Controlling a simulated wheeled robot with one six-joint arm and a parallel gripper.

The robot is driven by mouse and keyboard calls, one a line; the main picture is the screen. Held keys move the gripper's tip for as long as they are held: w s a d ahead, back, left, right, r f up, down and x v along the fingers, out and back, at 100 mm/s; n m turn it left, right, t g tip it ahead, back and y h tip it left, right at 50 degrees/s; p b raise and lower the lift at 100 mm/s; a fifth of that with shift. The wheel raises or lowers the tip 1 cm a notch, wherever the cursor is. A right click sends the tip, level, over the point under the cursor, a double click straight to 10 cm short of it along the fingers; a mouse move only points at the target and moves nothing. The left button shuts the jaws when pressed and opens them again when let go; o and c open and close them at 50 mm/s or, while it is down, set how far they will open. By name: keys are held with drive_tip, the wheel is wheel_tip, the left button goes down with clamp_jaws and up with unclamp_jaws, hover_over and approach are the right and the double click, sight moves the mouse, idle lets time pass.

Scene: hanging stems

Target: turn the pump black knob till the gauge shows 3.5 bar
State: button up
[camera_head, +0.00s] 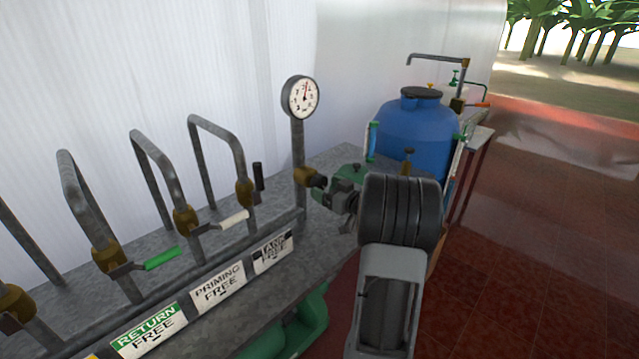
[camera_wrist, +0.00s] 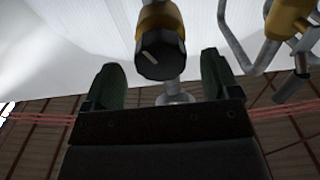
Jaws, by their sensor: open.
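The black knob (camera_wrist: 160,54) is in the upper middle of the wrist view, with a pale line on its face. It sits on a brass fitting (camera_wrist: 158,16), which also shows in the head view (camera_head: 304,177). My gripper (camera_wrist: 161,68) is open; its two green fingers stand left and right of the knob, apart from it. In the head view my gripper (camera_head: 330,190) is close to the fitting and partly hides the knob. The round white gauge (camera_head: 301,97) stands on the pipe above. Its needle points roughly upward; the numbers are too small to read.
Grey pipes with valves, a green lever (camera_head: 162,258), a white lever (camera_head: 234,220) and a black lever (camera_head: 258,176) stand left of the knob. Labels, including a RETURN FREE sign (camera_head: 150,331), line the bench edge. A blue tank (camera_head: 412,130) is behind my arm. The red floor at right is clear.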

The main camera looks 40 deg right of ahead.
sight(322, 186)
drive_tip(key=shift+w+a, duration=0.15)
drive_tip(key=shift+w, duration=0.7)
drive_tip(key=shift+w+a, duration=0.15)
drive_tip(key=shift+w, duration=0.65)
drive_tip(key=c, duration=0.9)
drive_tip(key=shift+r+m+p, duration=0.2)
drive_tip(key=shift+m+p, duration=0.5)
drive_tip(key=shift+p, duration=0.5)
drive_tip(key=shift+f+m, duration=0.2)
drive_tip(key=shift+m, duration=0.2)
drive_tip(key=o, duration=0.9)
